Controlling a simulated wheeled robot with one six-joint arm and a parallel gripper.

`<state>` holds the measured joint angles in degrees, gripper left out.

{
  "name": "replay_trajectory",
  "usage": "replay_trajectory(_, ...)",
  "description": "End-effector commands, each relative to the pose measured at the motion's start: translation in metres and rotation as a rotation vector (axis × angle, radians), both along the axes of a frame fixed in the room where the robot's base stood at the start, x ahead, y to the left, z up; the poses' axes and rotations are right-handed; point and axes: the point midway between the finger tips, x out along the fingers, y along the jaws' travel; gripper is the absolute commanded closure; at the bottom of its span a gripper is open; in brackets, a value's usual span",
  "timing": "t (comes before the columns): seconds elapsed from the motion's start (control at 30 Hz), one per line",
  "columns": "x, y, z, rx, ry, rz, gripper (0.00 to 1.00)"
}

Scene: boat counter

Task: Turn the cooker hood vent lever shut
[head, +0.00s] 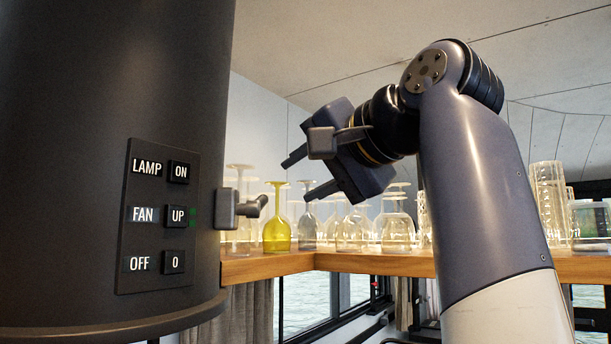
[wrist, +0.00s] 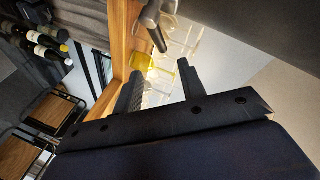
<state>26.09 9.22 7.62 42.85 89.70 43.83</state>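The dark cooker hood (head: 95,70) fills the left of the head view. Its grey vent lever (head: 240,208) sticks out from its right side, with a handle pointing right and slightly up. In the wrist view, the lever (wrist: 152,22) is at the top centre, beyond the fingertips, beside the dark hood (wrist: 270,30). My gripper (head: 304,176) is open and empty, to the right of the lever and a little above it in the head view. Both fingers point toward the hood side. The open fingers also show in the wrist view (wrist: 160,74), apart from the lever.
A panel (head: 157,217) with LAMP, FAN and OFF buttons is on the hood. A wooden shelf (head: 375,263) behind the lever carries upturned glasses, including a yellow one (head: 277,225). Tumblers (head: 550,195) stand at the right. Bottles (wrist: 45,42) show in the wrist view.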

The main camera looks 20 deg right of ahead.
Motion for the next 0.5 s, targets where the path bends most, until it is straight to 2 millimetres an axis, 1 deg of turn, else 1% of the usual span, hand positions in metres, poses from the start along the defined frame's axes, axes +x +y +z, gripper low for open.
replay_trajectory(0.07,0.0,0.0,0.0,0.0,0.0,0.0,0.61)
replay_trajectory(0.17,0.001,0.0,-0.001,-0.004,-0.002,0.007,0.69)
replay_trajectory(0.27,0.008,0.002,-0.004,-0.032,-0.013,0.052,0.78)
replay_trajectory(0.37,0.02,0.007,-0.01,-0.085,-0.045,0.149,0.86)
replay_trajectory(0.5,0.039,0.014,-0.019,-0.181,-0.146,0.337,0.97)
